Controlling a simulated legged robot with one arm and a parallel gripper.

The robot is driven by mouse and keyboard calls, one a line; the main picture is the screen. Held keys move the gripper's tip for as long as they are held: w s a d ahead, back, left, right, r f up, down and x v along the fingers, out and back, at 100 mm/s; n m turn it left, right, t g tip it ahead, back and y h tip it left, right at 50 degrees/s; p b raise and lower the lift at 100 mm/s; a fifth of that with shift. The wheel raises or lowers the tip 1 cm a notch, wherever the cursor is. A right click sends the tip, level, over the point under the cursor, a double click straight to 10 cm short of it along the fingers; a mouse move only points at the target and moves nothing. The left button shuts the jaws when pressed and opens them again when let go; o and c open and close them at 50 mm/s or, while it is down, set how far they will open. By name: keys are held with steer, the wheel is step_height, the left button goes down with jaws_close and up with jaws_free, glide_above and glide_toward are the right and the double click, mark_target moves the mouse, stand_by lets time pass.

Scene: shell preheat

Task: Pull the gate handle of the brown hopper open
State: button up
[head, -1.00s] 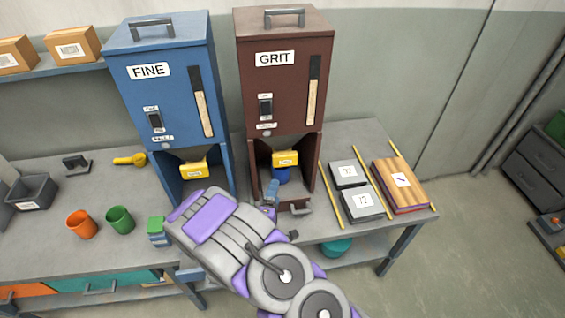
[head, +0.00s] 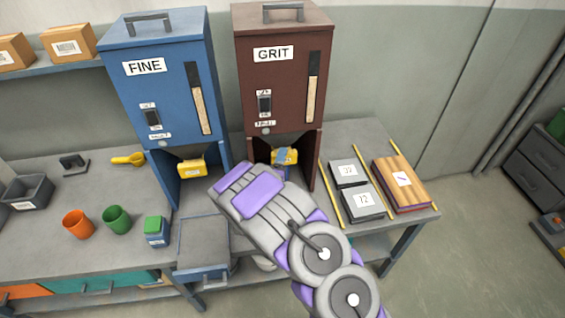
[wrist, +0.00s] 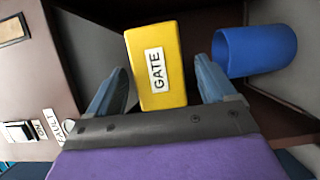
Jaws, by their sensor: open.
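The brown hopper (head: 283,85) labelled GRIT stands at the back of the bench, right of the blue one. Its yellow gate handle (head: 291,157) sits under the body at the mouth of the lower bay, partly hidden by my gripper (head: 283,156). In the wrist view the yellow handle (wrist: 155,65), marked GATE, lies between the two blue-grey fingers of my gripper (wrist: 160,85). The fingers are open, with a visible gap on both sides.
The blue hopper (head: 160,80) labelled FINE stands close on the left, with its own yellow handle (head: 191,166). Orange (head: 78,224) and green (head: 116,220) cups stand on the bench at left. Dark labelled boxes (head: 349,172) and a wooden block (head: 400,185) lie at right.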

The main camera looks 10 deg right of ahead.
steer(key=shift+w+d, duration=0.2)
steer(key=shift+w, duration=0.25)
steer(key=shift+c, duration=0.4)
